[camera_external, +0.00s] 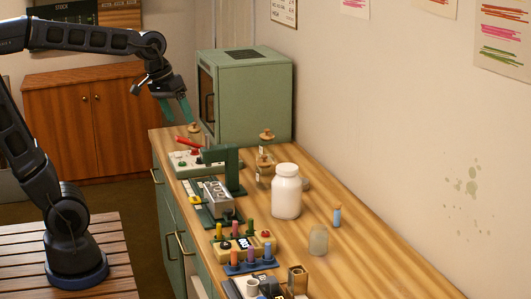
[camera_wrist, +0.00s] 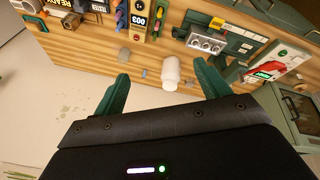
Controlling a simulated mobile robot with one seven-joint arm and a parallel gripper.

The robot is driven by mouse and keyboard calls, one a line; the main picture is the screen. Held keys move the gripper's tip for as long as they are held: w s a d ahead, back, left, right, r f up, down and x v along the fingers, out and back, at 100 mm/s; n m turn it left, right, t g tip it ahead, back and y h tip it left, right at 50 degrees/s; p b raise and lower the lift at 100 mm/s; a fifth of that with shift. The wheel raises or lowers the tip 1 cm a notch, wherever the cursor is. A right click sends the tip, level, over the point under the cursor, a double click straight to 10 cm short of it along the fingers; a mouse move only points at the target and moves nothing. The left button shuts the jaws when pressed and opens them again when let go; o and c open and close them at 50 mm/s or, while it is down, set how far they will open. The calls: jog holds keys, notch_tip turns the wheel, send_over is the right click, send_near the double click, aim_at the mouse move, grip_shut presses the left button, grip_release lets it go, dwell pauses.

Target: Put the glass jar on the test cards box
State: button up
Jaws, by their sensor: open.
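A small, pale, see-through jar (camera_external: 318,240), likely the glass jar, stands upright on the wooden worktop. It shows as a grey shape (camera_wrist: 124,53) in the wrist view. I cannot tell for certain which thing is the test cards box; no such label is readable. My gripper (camera_external: 178,109) is open and empty, with green fingers, above the worktop's far left end in the outside view. It is well apart from the pale jar. In the wrist view its fingers (camera_wrist: 163,88) are spread wide.
A large white jar (camera_external: 286,194) and a small blue bottle (camera_external: 337,216) stand near the pale jar. Corked jars (camera_external: 265,168), a green stand (camera_external: 232,166) and a green oven (camera_external: 246,97) are farther back. A brass-coloured container (camera_external: 298,281) is in front. The right worktop is clear.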

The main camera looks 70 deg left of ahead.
jog(key=s+d+f+m, duration=0.3)
jog(key=s+f+m, duration=0.2)
jog(key=s, duration=0.6)
jog(key=shift+s+d+f+t, duration=0.2)
jog(key=shift+f+t, duration=0.1)
jog(key=shift+f, duration=0.15)
